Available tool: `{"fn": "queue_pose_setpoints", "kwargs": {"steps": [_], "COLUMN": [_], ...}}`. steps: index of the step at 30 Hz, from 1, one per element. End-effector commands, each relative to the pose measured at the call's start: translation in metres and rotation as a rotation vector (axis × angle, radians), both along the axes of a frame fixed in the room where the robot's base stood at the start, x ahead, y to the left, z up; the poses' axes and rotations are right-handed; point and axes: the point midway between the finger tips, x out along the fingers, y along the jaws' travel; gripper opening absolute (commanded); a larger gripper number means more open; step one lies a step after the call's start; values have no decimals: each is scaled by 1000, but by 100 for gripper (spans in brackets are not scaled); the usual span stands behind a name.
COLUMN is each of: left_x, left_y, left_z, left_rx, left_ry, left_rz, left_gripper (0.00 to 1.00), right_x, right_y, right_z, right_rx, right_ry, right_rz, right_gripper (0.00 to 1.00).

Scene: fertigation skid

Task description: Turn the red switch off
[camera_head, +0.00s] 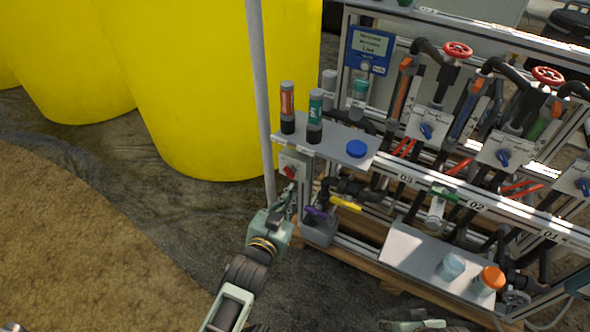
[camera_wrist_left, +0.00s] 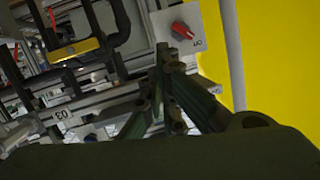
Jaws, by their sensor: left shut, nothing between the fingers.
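The red switch (camera_head: 290,171) is a small knob on a light grey plate, on the left end of the skid frame. It also shows at the top of the left wrist view (camera_wrist_left: 182,30), where the knob sits slanted on its plate with a short dark marking beside it. My left gripper (camera_head: 288,192) is shut and empty, just below the switch. In the left wrist view its fingertips (camera_wrist_left: 165,52) are close to the plate's lower edge, below and left of the knob. I cannot tell whether they touch the plate.
A pale upright pole (camera_head: 262,100) stands left of the switch, with large yellow tanks (camera_head: 200,90) behind. Above the switch, a shelf (camera_head: 330,143) holds two probes and a blue cap (camera_head: 356,148). Purple and yellow valve handles (camera_head: 345,203) are close on the right. Floor at left is clear.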

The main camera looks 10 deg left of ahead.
Motion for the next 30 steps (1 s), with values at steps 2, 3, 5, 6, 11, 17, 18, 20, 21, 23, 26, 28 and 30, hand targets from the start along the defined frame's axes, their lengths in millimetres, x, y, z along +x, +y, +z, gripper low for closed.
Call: {"fn": "queue_pose_setpoints", "kwargs": {"steps": [2, 3, 5, 6, 11, 17, 18, 20, 21, 23, 26, 28, 30], "left_x": [-3, -3, -4, -5, -2, 25, 33, 46, 55, 68, 88, 96, 97], "left_y": [-7, -9, -11, -13, -15, -19, -21, -23, -24, -26, -30, -26, -17], "left_z": [15, 20, 27, 30, 34, 30, 28, 26, 24, 22, 18, 11, 4], "left_rx": [252, 359, 488, 554, 668, 671, 670, 670, 669, 669, 668, 670, 671], "left_ry": [-64, -91, -124, -140, -168, -171, -171, -172, -172, -172, -171, -166, -165], "left_rz": [-47, -65, -85, -94, -108, -108, -107, -107, -107, -107, -107, -108, -108], "left_gripper": [0, 0, 0, 0, 0, 0, 0, 0, 0, 0, 0, 0, 0], "right_x": [1, 1, 1, 1, 2, 0, -1, -2, -4, -7, -12, -15, -14], "right_y": [0, 0, 1, 1, 1, 0, 0, -1, -1, -2, -3, -3, -3], "right_z": [-5, -7, -10, -11, -12, 4, 10, 20, 28, 39, 53, 57, 53], "right_rx": [0, 0, -1, 0, 1, 1, 1, 1, 1, 1, 2, 1, 0], "right_ry": [4, 5, 7, 7, 5, -5, -9, -15, -20, -26, -32, -32, -31], "right_rz": [0, 1, 1, 1, 1, 0, 0, -1, -1, -2, -3, -4, -4], "right_gripper": [40, 40, 40, 40, 40, 40, 40, 40, 40, 40, 40, 40, 40]}}
